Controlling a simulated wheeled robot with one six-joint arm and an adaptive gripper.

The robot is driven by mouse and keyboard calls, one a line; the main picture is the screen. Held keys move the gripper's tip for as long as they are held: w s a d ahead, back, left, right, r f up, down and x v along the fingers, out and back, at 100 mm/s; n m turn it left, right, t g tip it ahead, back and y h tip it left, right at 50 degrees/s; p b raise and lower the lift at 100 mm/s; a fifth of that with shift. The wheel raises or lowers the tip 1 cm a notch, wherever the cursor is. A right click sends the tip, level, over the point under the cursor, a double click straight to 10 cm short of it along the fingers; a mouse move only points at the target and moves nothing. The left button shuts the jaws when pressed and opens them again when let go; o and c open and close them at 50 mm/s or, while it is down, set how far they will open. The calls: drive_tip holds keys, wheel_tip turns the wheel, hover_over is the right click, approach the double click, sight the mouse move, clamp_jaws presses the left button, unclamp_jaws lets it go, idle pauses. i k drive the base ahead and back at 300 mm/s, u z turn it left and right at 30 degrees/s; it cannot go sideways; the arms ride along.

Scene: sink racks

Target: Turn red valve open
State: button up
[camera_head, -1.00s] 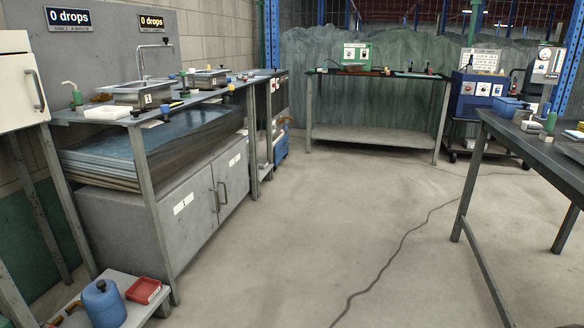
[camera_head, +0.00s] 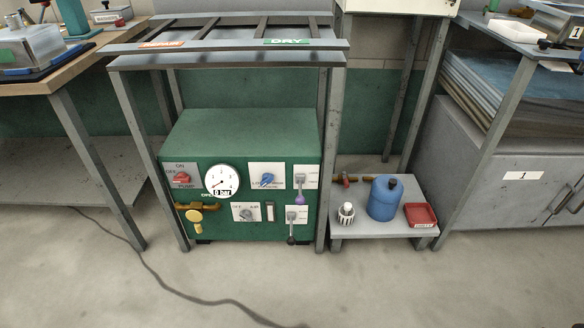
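A small brass fitting with a red part (camera_head: 345,180) sits at the back left of a low grey stand; it looks like a valve, but its handle position is too small to tell. A red knob (camera_head: 181,178) sits on the front of a green machine, beside ON, OFF and PUMP lettering. A yellow valve (camera_head: 197,226) hangs on a brass pipe below it. My gripper is not in view.
The green machine (camera_head: 240,134) stands under a rack with a DRY label (camera_head: 287,41). The low stand (camera_head: 383,231) holds a blue canister (camera_head: 384,198), a red tray (camera_head: 420,215) and a white ribbed part (camera_head: 346,213). A cable (camera_head: 170,288) crosses the open floor.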

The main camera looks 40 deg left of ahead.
sight(346, 181)
drive_tip(key=u, duration=0.8)
drive_tip(key=i, duration=0.95)
drive_tip(key=u, duration=0.55)
drive_tip(key=i, duration=0.6)
drive_tip(key=z, duration=0.05)
